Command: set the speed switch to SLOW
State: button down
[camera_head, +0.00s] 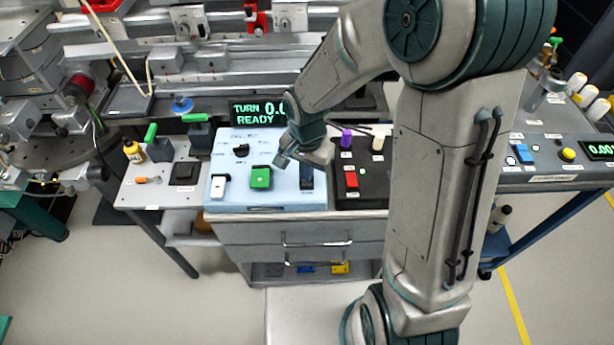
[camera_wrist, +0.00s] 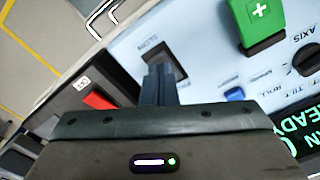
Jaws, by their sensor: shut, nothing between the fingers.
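The speed switch is a dark rocker (camera_wrist: 160,53) on a pale blue panel (camera_wrist: 208,45), with the word SLOW printed beside its upper edge in the wrist view. It also shows in the head view as a dark shape (camera_head: 306,182) near the panel's right edge, partly covered by my gripper. My gripper (camera_wrist: 162,70) is shut and empty, its dark fingertips over the lower part of the switch. I cannot tell whether they touch it. The fingers hide the switch's other end, and its tilt is unclear.
A green block with a white plus (camera_head: 260,178) and a white switch (camera_head: 218,187) are left on the panel. A black panel with a red switch (camera_head: 351,180) adjoins on the right. A display (camera_head: 252,114) behind reads TURN and READY, partly hidden by my arm. Drawers lie below.

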jog(key=shift+f+b, duration=0.7)
jog(key=shift+f, duration=0.1)
jog(key=shift+r, duration=0.1)
jog(key=shift+r+p, duration=2.5)
jog(key=shift+r, duration=0.95)
jog(key=s+d+r+n+t, duration=0.3)
jog(key=s+d+r+n, duration=0.3)
jog(key=s+d+r, duration=0.6)
jog(key=shift+v, duration=0.95)
jog(key=shift+s, duration=0.1)
